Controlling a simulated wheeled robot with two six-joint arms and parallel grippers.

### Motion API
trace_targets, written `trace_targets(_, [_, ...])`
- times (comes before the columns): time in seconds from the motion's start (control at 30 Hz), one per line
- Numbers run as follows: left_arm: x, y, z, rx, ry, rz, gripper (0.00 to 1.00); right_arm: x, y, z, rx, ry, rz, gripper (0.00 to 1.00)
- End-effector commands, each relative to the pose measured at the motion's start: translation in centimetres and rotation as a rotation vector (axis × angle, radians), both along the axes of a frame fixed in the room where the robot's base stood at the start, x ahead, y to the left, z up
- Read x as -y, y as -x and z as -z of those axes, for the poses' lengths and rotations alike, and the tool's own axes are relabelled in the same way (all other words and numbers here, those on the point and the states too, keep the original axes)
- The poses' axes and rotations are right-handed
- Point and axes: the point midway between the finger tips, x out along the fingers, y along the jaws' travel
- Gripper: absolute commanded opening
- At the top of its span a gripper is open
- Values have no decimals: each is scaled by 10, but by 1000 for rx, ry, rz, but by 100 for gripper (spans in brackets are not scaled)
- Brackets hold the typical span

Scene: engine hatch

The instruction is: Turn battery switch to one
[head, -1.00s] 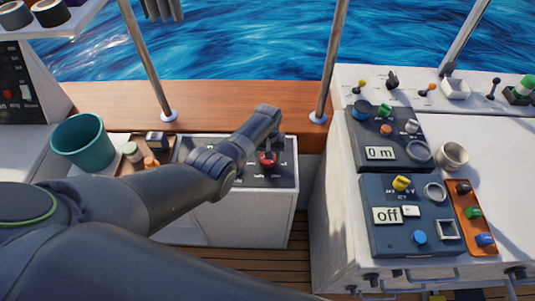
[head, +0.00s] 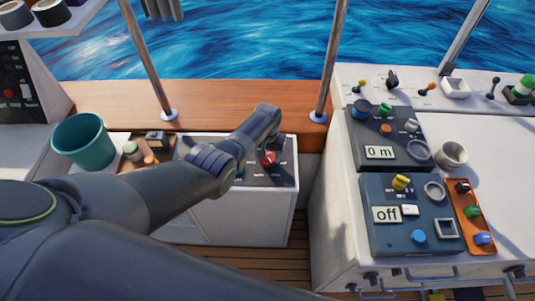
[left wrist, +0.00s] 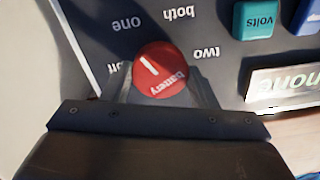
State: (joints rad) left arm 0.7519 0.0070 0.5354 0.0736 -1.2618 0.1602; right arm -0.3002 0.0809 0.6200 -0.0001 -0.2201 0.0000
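The battery switch is a round red knob on a dark panel (head: 284,172) of the white box; the knob (head: 268,159) shows partly beneath my left gripper (head: 268,150). In the left wrist view the knob (left wrist: 160,68) shows large, with the labels upside down around it. Its white mark points up and left, near "one" and between "off" and "one", closer to "one". The left gripper's fingers (left wrist: 166,88) lie on both sides of the knob and appear closed on it. Their tips are partly hidden by the knob. My right gripper is out of view.
A teal key (left wrist: 256,20) marked "volts" and a pale display (left wrist: 285,85) sit beside the knob. A teal bucket (head: 84,142) and a brown tray (head: 128,166) stand to the left. Blue-grey control panels (head: 405,250) stand to the right. Metal posts (head: 330,60) rise behind.

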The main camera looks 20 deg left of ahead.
Motion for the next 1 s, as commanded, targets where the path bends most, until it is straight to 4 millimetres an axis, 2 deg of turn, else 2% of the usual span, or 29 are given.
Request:
trace_targets(0.03, [0,0,0,0,0,0,58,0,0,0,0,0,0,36])
trace_targets(0.17, [0,0,0,0,0,-1,75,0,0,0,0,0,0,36])
trace_targets(0.57, [0,-1,-7,2,0,-1,75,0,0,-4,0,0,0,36])
trace_targets(0.77, [0,-1,-33,4,1,-1,75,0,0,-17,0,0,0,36])
trace_targets(1.0, [0,-1,-70,4,1,-1,75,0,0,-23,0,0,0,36])
